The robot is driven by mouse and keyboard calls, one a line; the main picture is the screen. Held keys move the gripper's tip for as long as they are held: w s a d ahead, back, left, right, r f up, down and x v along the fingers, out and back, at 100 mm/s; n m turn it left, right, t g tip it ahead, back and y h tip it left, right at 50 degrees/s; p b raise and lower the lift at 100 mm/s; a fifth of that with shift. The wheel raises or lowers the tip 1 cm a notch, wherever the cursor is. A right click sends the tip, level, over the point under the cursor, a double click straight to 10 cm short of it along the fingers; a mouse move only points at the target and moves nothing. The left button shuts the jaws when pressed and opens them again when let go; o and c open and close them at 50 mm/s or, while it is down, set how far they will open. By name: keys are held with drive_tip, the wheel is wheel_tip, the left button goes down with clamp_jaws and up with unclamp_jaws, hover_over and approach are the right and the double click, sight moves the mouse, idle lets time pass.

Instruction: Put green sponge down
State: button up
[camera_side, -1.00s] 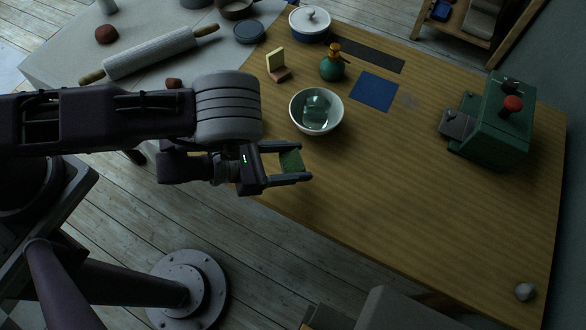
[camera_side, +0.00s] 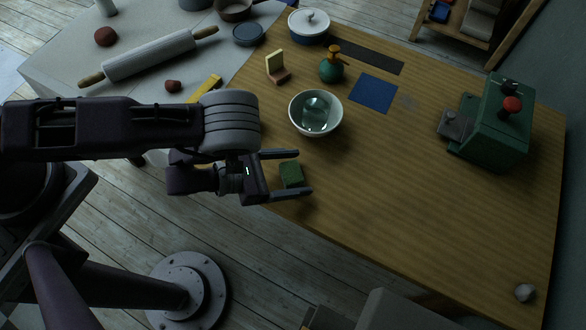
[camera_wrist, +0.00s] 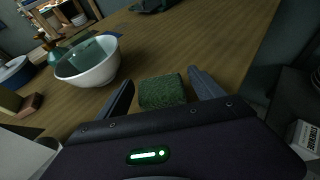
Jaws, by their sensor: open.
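The green sponge (camera_side: 291,174) lies on the wooden table near its front left edge. My gripper (camera_side: 306,172) is open, with one finger on each side of the sponge and a gap to each.
A white bowl (camera_side: 334,122) with a glassy object inside stands just beyond the sponge. A blue square (camera_side: 373,93), a green bottle (camera_side: 332,68) and a green machine (camera_side: 495,130) are farther off.

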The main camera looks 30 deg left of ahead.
sight(282, 173)
drive_tip(key=shift+s+a+r, duration=0.2)
drive_tip(key=shift+v, duration=0.9)
drive_tip(key=r, duration=0.7)
drive_tip(key=shift+a+r, duration=0.2)
drive_tip(key=shift+r, duration=0.1)
drive_tip(key=w+a+r+n+t+y, duration=0.1)
drive_tip(key=w+a+r+n+y, duration=0.35)
drive_tip(key=n, duration=0.45)
drive_tip(key=w+a+r+n+y, duration=0.2)
drive_tip(key=w+a+r+n, duration=0.1)
drive_tip(key=w+r+n, duration=0.5)
drive_tip(key=s+a+r+n+g+y, duration=0.15)
drive_tip(key=s+a+r+n, duration=0.25)
drive_tip(key=a+r+n, duration=0.5)
drive_tip(key=s+a+r+n+g, duration=0.1)
drive_tip(key=s+a+r+n, duration=0.1)
drive_tip(key=s+n, duration=0.4)
drive_tip(key=s+a+r+n+g+y, duration=0.1)
drive_tip(key=s+r+n, duration=0.3)
drive_tip(key=s, duration=0.5)
drive_tip(key=s+a+r+n+g, duration=0.1)
drive_tip(key=s+a+r+n, duration=0.2)
drive_tip(key=s+n, duration=0.4)
drive_tip(key=shift+s+a+n+y, duration=0.3)
drive_tip(key=shift+a+n, duration=0.05)
drive_tip(key=shift+n, duration=0.65)
